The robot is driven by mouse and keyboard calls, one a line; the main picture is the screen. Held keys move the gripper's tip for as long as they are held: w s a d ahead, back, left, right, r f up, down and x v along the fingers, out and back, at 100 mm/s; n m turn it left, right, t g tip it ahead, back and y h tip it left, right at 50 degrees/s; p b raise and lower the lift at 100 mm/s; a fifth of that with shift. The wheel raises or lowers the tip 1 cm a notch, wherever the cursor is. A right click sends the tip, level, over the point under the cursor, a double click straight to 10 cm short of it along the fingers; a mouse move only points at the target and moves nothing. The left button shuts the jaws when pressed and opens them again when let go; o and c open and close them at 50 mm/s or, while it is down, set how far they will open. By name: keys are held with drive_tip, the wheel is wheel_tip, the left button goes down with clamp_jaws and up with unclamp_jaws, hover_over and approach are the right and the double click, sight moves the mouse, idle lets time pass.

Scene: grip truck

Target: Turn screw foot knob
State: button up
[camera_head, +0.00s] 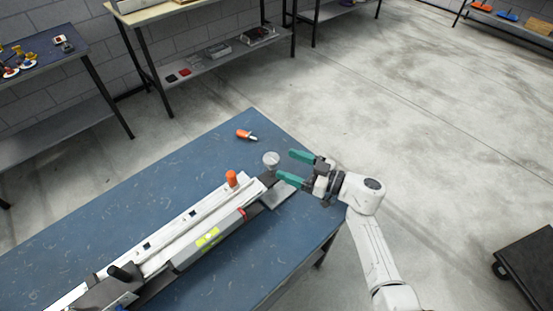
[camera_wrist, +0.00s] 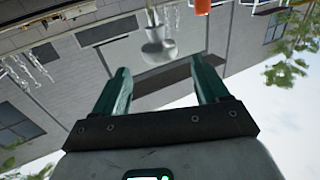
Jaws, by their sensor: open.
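The screw foot knob (camera_head: 271,158) is a grey, rounded metal piece at the far end of the long rail device (camera_head: 190,227) on the blue table. In the wrist view the knob (camera_wrist: 158,52) hangs from a stem, near the middle, just beyond and between the two fingertips. My gripper (camera_head: 284,166) has teal fingers, spread apart and pointing left toward the knob. In the wrist view my gripper (camera_wrist: 160,68) is empty, with a gap visible between its fingers and the knob. Whether either finger touches the knob is not clear in the head view.
A grey plate (camera_head: 278,194) sits just below my fingers. Open floor (camera_head: 430,130) lies to the right.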

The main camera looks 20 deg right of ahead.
drive_tip(key=shift+v, duration=1.25)
drive_tip(key=d+r+m+t+h, duration=0.5)
drive_tip(key=d+m+h, duration=0.3)
drive_tip(key=h, duration=0.4)
drive_tip(key=s+d+f+m+g+h, duration=0.3)
drive_tip(key=s+d+m+g+h, duration=0.1)
drive_tip(key=s+d+g+h, duration=0.15)
drive_tip(key=s+a+f+n+g+y, duration=0.1)
drive_tip(key=s+a+f+g, duration=0.3)
drive_tip(key=s, duration=0.9)
drive_tip(key=s+a+f+n+g+y+b, duration=0.1)
drive_tip(key=s+a+f+g+y, duration=0.3)
drive_tip(key=s, duration=0.9)
drive_tip(key=a+f+n+g, duration=0.1)
drive_tip(key=a+g, duration=0.2)
drive_tip(key=g, duration=0.1)
drive_tip(key=shift+s+a+y, duration=0.2)
drive_tip(key=shift+a+y, duration=0.15)
drive_tip(key=shift+a, duration=0.05)
